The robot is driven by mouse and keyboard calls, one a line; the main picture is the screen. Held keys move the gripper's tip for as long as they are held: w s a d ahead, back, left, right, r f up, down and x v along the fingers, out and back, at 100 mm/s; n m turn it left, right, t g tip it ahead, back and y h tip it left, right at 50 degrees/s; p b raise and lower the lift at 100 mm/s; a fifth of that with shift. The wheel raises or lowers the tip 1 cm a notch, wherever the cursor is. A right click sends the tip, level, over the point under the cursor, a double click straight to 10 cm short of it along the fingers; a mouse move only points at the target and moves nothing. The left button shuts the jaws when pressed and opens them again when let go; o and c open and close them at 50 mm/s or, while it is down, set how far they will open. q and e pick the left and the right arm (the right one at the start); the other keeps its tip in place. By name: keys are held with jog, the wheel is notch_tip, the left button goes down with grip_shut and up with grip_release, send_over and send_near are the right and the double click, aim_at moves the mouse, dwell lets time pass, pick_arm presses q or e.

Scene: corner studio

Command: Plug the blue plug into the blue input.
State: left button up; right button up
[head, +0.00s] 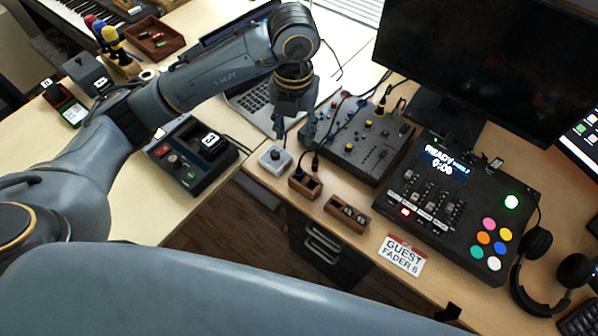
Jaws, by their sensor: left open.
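My left gripper (294,128) points down over the near left edge of the mixer (365,143), its fingers apart with nothing visible between them. A small wooden holder (305,188) stands below it on the desk, apart from the fingers. A dark plug with a red band (315,164) stands upright at the holder, and a small dark bluish piece shows beside it; I cannot tell surely that this is the blue plug. A yellow plug (381,106) stands at the mixer's back. The blue input cannot be made out. My right gripper is out of view.
A grey knob box (275,159) and a second wooden box (347,214) flank the holder. A black console (450,205) with coloured pads stands right, a laptop (262,100) behind left, a monitor (485,60) behind. A gap separates the desks. My own arm crosses the foreground.

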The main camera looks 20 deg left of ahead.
aim_at(299, 167)
pick_arm(q)
notch_tip(299, 167, down, 9)
jog(key=shift+d+r+p, duration=0.1)
jog(key=shift+r+p, duration=0.05)
jog(key=shift+p, duration=0.35)
jog(key=f, duration=0.1)
jog(key=f+p, duration=0.1)
jog(key=f, duration=0.3)
jog(key=shift+d+p, duration=0.3)
jog(key=shift+d, duration=0.1)
jog(key=shift+c, duration=0.2)
grip_shut()
